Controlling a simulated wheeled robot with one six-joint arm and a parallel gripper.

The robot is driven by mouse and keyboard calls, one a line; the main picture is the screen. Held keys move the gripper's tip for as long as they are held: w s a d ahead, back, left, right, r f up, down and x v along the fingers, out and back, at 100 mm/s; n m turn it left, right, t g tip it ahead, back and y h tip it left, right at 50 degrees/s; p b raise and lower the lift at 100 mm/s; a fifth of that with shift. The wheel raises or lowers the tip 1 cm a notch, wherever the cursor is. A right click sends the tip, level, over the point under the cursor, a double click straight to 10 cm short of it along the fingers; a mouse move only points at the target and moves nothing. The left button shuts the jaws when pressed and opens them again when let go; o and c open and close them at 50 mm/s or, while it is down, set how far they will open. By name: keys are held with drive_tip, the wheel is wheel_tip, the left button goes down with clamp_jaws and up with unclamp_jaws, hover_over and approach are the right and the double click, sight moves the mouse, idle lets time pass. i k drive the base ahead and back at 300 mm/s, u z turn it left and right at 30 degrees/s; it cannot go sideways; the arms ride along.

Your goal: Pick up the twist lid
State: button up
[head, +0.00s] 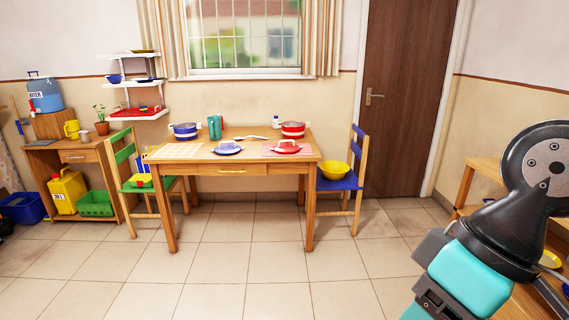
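I cannot pick out a twist lid for certain in the head view. My arm is at the right edge, with a black joint and a turquoise section. The fingertips of my gripper do not show, so I cannot see whether it holds anything.
A wooden table (240,170) with pots, plates and a teal pitcher (215,127) stands against the back wall. A green chair (122,150) and a blue chair (338,182) flank it. Wooden shelving (485,170) is at the right. The tiled floor in front is clear.

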sight(282, 148)
drive_tip(key=z, duration=0.05)
drive_tip(key=i, duration=4.2)
drive_tip(key=u, duration=0.15)
